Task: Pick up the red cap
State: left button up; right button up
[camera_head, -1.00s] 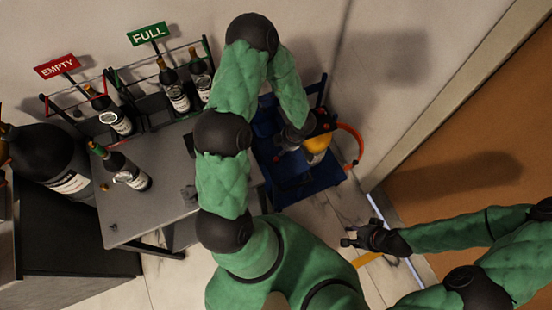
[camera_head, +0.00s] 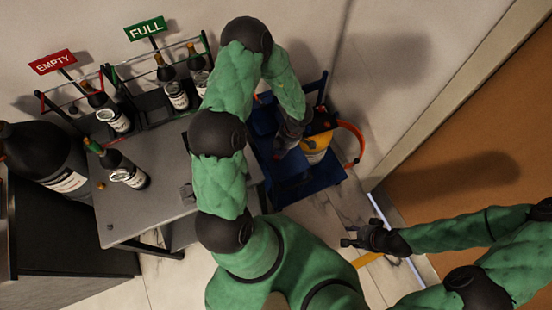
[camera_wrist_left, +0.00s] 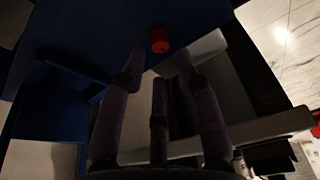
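The red cap (camera_wrist_left: 160,40) shows in the left wrist view, small and round, against a dark blue surface. It lies beyond the fingertips of my left gripper (camera_wrist_left: 160,67), near the middle line between the outer fingers, and apart from them. The fingers are spread and empty. In the head view my left gripper (camera_head: 283,145) is low over the blue cart (camera_head: 312,187), beside a yellow-and-white container (camera_head: 317,146); I cannot make out the cap there. My right gripper (camera_head: 350,237) is at the lower right, with its fingers apart and empty.
A grey table (camera_head: 150,215) with a dark bottle (camera_head: 125,172) stands at the left. Racks of bottles stand behind it, with a red EMPTY sign (camera_head: 52,62) and a green FULL sign (camera_head: 146,29). An orange hose (camera_head: 360,140) curves beside the container. A wall is right of the cart.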

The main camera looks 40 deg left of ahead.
aim_at(276, 157)
pick_arm(q)
jog(key=b+x, duration=0.3)
jog(key=x, duration=0.2)
jog(key=shift+f, duration=0.1)
jog(key=c, duration=0.5)
